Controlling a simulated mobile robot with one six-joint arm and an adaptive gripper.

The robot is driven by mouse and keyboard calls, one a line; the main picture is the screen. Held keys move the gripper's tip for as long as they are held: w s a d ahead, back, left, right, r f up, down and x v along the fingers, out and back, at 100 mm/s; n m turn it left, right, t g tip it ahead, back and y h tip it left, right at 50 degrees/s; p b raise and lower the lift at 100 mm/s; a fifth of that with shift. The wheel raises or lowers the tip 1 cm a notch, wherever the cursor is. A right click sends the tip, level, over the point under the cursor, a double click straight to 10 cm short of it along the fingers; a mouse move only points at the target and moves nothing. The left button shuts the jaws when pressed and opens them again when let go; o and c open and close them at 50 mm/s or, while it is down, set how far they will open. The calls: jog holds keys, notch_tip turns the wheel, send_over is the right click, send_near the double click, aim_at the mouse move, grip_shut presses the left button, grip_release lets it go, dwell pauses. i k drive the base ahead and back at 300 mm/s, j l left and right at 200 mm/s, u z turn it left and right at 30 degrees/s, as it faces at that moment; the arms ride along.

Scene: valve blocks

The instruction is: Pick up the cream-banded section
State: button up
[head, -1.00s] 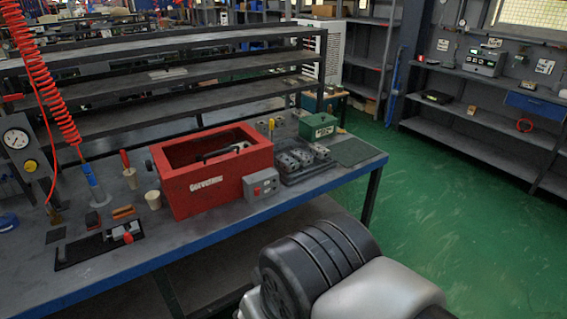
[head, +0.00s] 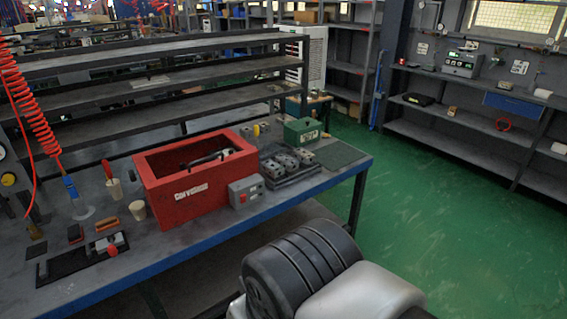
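Several grey valve blocks (head: 286,160) sit in a dark tray (head: 300,178) on the workbench, right of the red box. Smaller grey pieces (head: 249,133), one beside a yellowish part (head: 264,128), stand behind the red box. A fixture with a red knob (head: 112,249) is at the bench's front left. At this size I cannot tell which piece has a cream band. My gripper is not in view; only black and silver parts of my arm show at the bottom.
The open red box (head: 178,208) stands mid-bench with a dark-handled item inside. A grey button box (head: 245,191) is at its front right corner. A green box (head: 303,131) and a green mat (head: 338,154) are at the right end. Pale cups (head: 137,210) stand left.

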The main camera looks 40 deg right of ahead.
aim_at(300, 154)
jog(key=z, duration=1.25)
jog(key=i+l+u, duration=0.1)
jog(key=u, duration=0.4)
jog(key=i+l+u, duration=0.25)
jog(key=u, duration=0.2)
jog(key=i+l+u, duration=0.2)
jog(key=u, duration=0.3)
jog(key=i+l+u, duration=0.1)
jog(key=l+u, duration=0.35)
jog(key=i+l+u, duration=0.15)
jog(key=l, duration=0.8)
jog(key=i+l+u, duration=0.1)
jog(key=l, duration=0.8)
jog(key=i+l+u, duration=0.15)
jog(key=l, duration=0.85)
